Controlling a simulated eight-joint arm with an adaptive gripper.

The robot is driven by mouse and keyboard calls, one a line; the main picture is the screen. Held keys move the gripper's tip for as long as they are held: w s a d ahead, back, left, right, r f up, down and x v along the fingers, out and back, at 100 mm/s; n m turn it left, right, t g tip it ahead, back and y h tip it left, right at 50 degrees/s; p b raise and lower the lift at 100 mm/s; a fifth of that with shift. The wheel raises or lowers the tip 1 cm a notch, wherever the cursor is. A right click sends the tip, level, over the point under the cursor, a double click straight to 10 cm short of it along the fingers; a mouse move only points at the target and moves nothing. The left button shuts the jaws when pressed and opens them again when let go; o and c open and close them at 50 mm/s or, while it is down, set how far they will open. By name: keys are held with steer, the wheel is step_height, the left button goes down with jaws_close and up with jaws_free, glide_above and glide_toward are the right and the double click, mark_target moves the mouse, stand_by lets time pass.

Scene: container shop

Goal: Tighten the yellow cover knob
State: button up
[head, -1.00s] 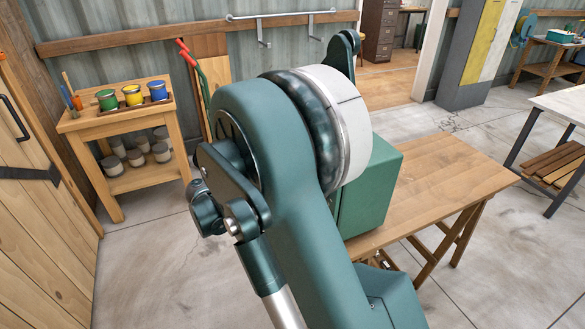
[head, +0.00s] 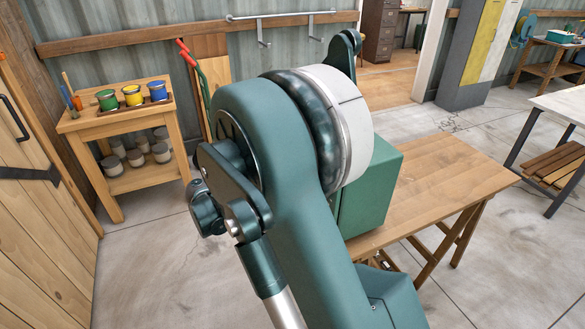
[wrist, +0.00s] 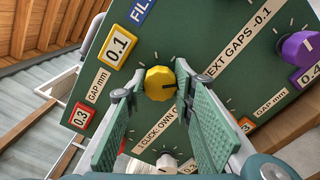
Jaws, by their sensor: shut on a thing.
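The yellow knob (wrist: 159,83) sits on a dark green panel (wrist: 200,30) in the wrist view, with a dark pointer mark on it. A yellow-framed "0.1" label (wrist: 117,47) is beside it. My gripper (wrist: 150,88) has its two green ribbed fingers on either side of the knob, shut on it. In the head view a green box (head: 375,195) stands on the wooden table, partly hidden by my arm. My gripper and the knob are hidden there.
A purple knob (wrist: 298,46) and a pale knob (wrist: 167,162) are on the same panel, near the fingers. The wooden table (head: 440,185) has a bare right side. A paint-pot stand (head: 125,125) is at the left.

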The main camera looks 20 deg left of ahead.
stand_by(0.3)
steer(key=o, duration=0.9)
steer(key=shift+a, duration=0.1)
steer(key=shift+v, duration=5.95)
